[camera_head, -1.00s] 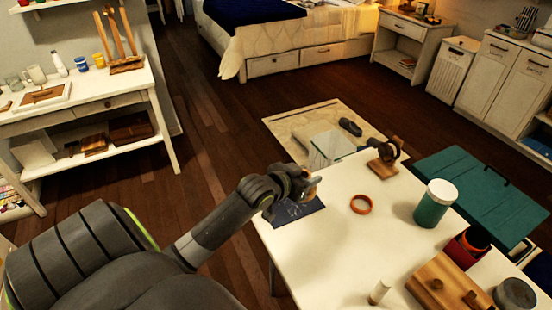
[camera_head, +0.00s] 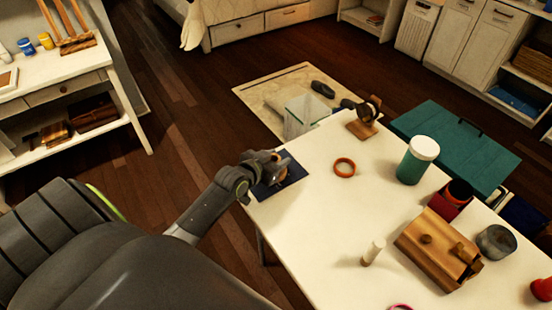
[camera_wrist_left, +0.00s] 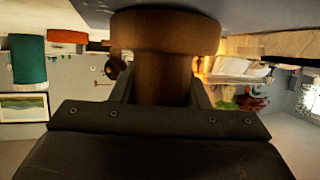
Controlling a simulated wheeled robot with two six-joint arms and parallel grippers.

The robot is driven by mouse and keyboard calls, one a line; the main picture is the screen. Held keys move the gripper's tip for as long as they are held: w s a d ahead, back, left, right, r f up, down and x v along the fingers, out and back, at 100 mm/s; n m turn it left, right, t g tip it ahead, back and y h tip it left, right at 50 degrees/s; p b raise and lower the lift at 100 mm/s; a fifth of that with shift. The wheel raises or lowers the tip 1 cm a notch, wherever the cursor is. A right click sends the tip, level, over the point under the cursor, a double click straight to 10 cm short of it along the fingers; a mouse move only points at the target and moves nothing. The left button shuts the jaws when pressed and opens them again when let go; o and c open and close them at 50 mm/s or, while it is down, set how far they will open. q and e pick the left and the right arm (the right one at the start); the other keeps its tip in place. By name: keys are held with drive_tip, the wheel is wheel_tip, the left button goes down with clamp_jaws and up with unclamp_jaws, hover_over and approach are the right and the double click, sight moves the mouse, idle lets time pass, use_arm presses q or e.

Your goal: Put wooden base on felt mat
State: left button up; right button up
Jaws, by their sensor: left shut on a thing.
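The felt mat (camera_head: 268,190) is a flat dark blue square at the table's far left corner in the head view. My left gripper (camera_head: 276,168) is over it, with its arm coming in from the left. In the left wrist view, the gripper (camera_wrist_left: 160,95) is shut on the brown wooden base (camera_wrist_left: 165,35), a round piece with a wide rim and narrower stem. Only a small brown part of the base shows in the head view. The gripper hides part of the mat, and I cannot tell whether the base touches it. My right gripper is not in view.
On the white table (camera_head: 310,235) are an orange ring (camera_head: 344,167), a wooden stand (camera_head: 362,128), a green jar with a white lid (camera_head: 417,160), a small white-capped cylinder (camera_head: 373,252) and a wooden box (camera_head: 437,248). Bare tabletop lies right of the mat.

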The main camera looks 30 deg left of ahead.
use_arm(q)
drive_tip(key=shift+f, duration=0.1)
drive_tip(key=o, duration=1)
drive_tip(key=shift+r, duration=0.25)
drive_tip(key=shift+s, duration=0.35)
drive_tip(key=v, duration=1.1)
drive_tip(key=shift+p, duration=0.3)
drive_tip(key=shift+s, duration=0.15)
